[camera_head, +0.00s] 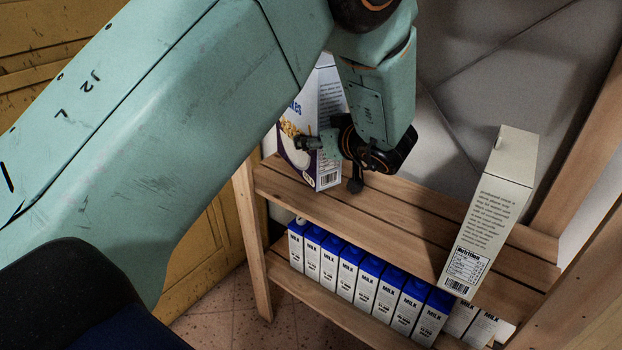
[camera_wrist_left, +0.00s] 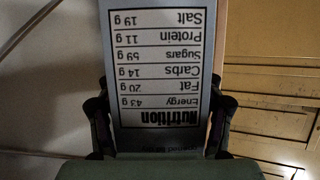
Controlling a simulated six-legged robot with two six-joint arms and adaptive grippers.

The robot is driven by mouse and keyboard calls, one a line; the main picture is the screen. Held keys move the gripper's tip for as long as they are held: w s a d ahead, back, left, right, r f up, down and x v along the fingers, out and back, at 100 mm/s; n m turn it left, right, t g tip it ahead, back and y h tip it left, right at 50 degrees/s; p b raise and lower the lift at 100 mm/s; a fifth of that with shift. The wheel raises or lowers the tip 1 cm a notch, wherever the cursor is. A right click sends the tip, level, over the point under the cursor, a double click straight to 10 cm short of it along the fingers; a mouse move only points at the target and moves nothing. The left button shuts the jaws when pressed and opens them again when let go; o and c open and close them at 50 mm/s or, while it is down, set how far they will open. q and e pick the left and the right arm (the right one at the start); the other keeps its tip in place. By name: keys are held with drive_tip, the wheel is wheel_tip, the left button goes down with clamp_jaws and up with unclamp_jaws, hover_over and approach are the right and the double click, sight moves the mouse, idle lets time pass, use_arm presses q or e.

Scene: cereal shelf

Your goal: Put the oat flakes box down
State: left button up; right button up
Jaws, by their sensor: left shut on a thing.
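The oat flakes box (camera_head: 329,112), white and purple with a bowl picture and partly readable lettering, stands upright at the left end of the upper shelf (camera_head: 398,216). Its lower edge is at the shelf boards; I cannot tell whether it touches them. My left gripper (camera_head: 333,163) is shut on the box, with fingers at its sides. In the left wrist view the gripper (camera_wrist_left: 160,125) has a finger on each side of the box's nutrition panel (camera_wrist_left: 160,65), which appears upside down. My arm hides part of the box. My right gripper is out of view.
A pale box with a nutrition panel (camera_head: 490,213) stands at the right on the upper shelf. The boards between the two boxes are clear. Several blue-topped milk cartons (camera_head: 364,285) line the lower shelf. A wooden post (camera_head: 590,145) rises at the right.

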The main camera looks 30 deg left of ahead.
use_arm(q)
drive_tip(key=f, duration=0.2)
drive_tip(key=f+b, duration=0.1)
drive_tip(key=shift+w+f, duration=0.2)
drive_tip(key=shift+f, duration=0.15)
wheel_tip(320, 180, down, 4)
drive_tip(key=shift+s+r+b, duration=0.15)
drive_tip(key=shift+r+b, duration=0.05)
drive_tip(key=shift+b, duration=0.8)
drive_tip(key=shift+f, duration=0.35)
drive_tip(key=shift+f, duration=0.1)
drive_tip(key=o, duration=1.6)
drive_tip(key=shift+f, duration=0.1)
drive_tip(key=shift+r, duration=0.2)
